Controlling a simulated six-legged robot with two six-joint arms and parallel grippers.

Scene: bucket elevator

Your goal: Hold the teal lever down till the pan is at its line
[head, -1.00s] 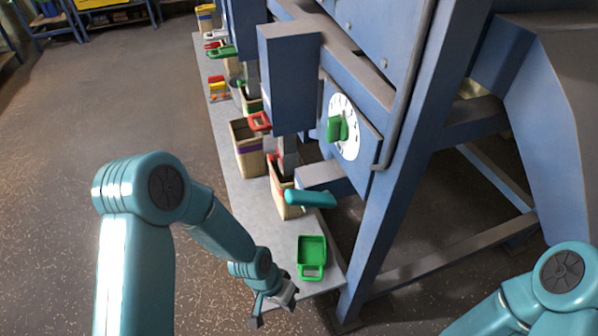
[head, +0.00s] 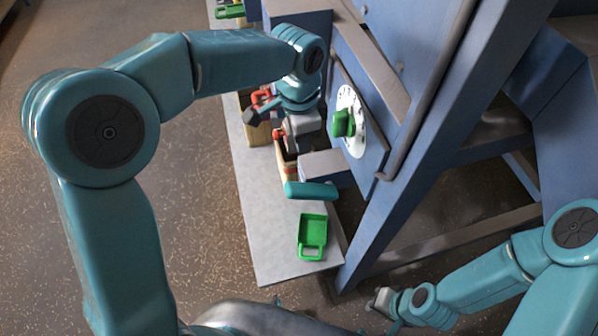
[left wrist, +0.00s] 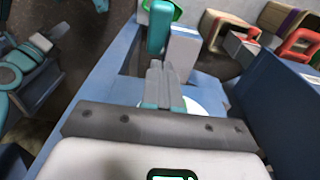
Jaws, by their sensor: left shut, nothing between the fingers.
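The teal lever (head: 311,190) juts left from a blue-grey block on the machine frame. In the left wrist view the lever (left wrist: 160,27) stands just beyond my fingertips, apparently apart from them. The green pan (head: 313,232), with a loop handle, sits on the grey bench below the lever; I cannot make out a line in it. My left gripper (left wrist: 163,70) is shut and empty, its fingers pointing toward the lever. My right gripper (head: 380,300) is low at the bottom right, too small to read.
A white dial (head: 353,122) with a green knob (head: 343,123) is on the blue frame right of my left wrist. A tan bucket (head: 281,160) is behind the lever. The front of the grey bench (head: 268,240) is clear around the pan.

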